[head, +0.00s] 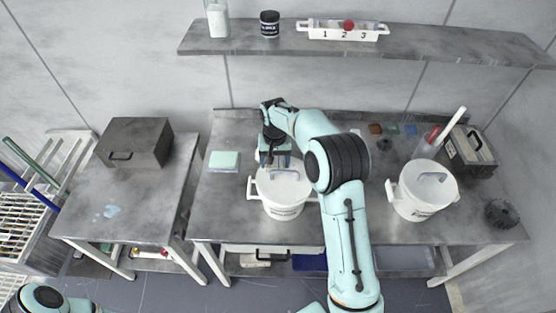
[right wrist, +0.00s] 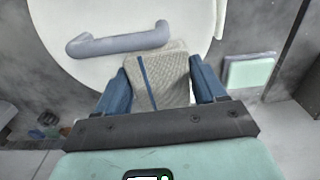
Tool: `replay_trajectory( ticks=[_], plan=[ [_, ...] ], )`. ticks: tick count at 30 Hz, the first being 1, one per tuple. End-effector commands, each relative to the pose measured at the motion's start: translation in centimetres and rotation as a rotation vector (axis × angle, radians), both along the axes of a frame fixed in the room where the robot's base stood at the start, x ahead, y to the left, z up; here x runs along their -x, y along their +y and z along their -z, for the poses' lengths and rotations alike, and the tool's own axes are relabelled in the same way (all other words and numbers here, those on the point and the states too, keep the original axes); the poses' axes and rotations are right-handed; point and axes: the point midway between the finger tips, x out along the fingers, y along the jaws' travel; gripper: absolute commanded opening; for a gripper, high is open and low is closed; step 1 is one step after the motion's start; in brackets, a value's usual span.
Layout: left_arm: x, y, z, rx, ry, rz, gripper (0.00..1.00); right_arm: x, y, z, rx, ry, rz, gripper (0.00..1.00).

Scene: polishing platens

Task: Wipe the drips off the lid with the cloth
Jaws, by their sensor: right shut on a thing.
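My right gripper (head: 274,158) is over the white lidded pot (head: 284,210) in the middle of the bench. In the right wrist view its blue fingers are shut on a folded beige cloth (right wrist: 163,78) with a dark blue stripe. The cloth lies over or just above the white lid (right wrist: 70,18), beside its grey handle (right wrist: 118,40); whether it touches I cannot tell. I make out no drips on the visible part of the lid. My gripper covers part of the lid in the head view. My left gripper is out of view.
A second lidded white pot (head: 424,192) stands right, near a clear beaker (head: 428,146) and a grey box (head: 468,152). A dark box (head: 134,143) and a bluish spill (head: 112,211) are on the left table.

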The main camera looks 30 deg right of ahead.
Motion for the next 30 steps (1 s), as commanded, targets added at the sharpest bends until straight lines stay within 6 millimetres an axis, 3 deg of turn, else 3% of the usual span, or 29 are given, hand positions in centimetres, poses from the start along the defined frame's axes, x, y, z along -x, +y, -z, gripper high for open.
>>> replay_trajectory(
  ticks=[4,10,21,30],
  plan=[
    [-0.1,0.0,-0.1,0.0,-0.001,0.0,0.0,0.2,0.0,-0.1,-0.002,0.007,0.0,0.46],
    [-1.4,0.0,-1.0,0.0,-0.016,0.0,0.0,0.0,0.0,-2.3,-0.001,0.002,0.001,0.46],
    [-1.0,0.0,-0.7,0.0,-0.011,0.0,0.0,0.1,0.0,-5.5,0.0,0.004,0.0,0.46],
    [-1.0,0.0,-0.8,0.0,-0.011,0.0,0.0,0.2,0.0,-5.9,0.0,0.006,0.0,0.46]
  ],
)
